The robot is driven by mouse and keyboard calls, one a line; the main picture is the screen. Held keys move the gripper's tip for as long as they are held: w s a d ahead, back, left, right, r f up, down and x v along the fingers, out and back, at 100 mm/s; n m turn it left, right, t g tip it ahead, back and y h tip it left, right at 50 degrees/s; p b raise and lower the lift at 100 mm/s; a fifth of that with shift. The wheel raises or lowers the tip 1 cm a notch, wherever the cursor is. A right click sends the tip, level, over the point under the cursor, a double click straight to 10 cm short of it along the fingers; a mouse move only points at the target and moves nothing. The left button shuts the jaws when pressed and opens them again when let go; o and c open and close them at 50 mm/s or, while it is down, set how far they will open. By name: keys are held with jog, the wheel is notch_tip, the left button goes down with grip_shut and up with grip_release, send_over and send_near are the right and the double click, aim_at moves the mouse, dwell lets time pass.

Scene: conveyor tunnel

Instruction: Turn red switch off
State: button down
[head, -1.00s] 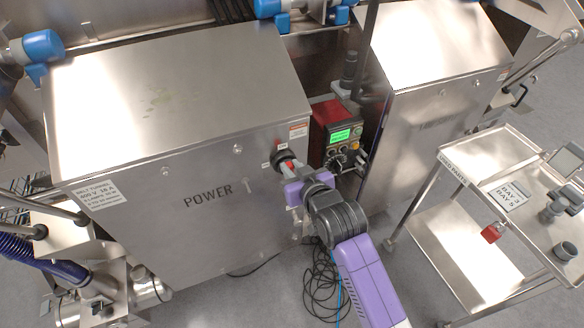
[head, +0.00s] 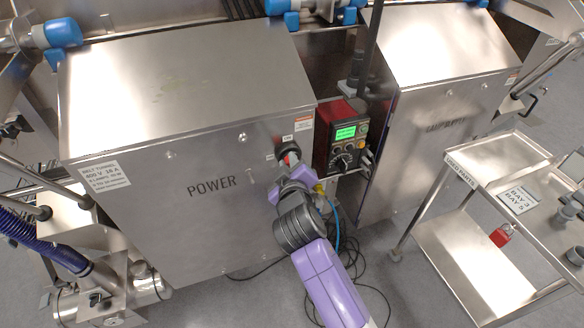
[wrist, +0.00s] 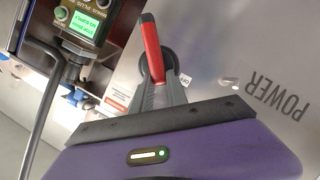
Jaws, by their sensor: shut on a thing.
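The red switch is a red handle (wrist: 152,48) on a round black base, mounted on the front of the steel cabinet marked POWER. In the wrist view its red handle stands out between my grey fingers, and a white OFF label (wrist: 186,79) shows beside the base. My gripper (wrist: 160,84) is shut on the lower part of the handle. In the head view the switch (head: 289,156) is small and partly covered by my gripper (head: 287,170), which reaches it from below. The handle's exact angle is hard to tell there.
A red control box with a lit green screen (head: 345,133) stands right of the cabinet (head: 190,85). Loose black cables (head: 372,292) lie on the floor by my arm.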

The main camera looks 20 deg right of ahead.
jog(key=n+h+b, duration=0.1)
jog(key=n+b, duration=0.1)
jog(key=f+n+t+h+b, duration=0.1)
jog(key=n+b, duration=0.2)
jog(key=f+n+t+h+b, duration=0.1)
jog(key=n+b, duration=0.2)
jog(key=shift+w+a+f, duration=0.1)
jog(key=shift+a+f, duration=0.1)
jog(key=shift+a, duration=0.2)
jog(key=shift+t, duration=0.3)
jog(key=c, duration=1.3)
grip_release()
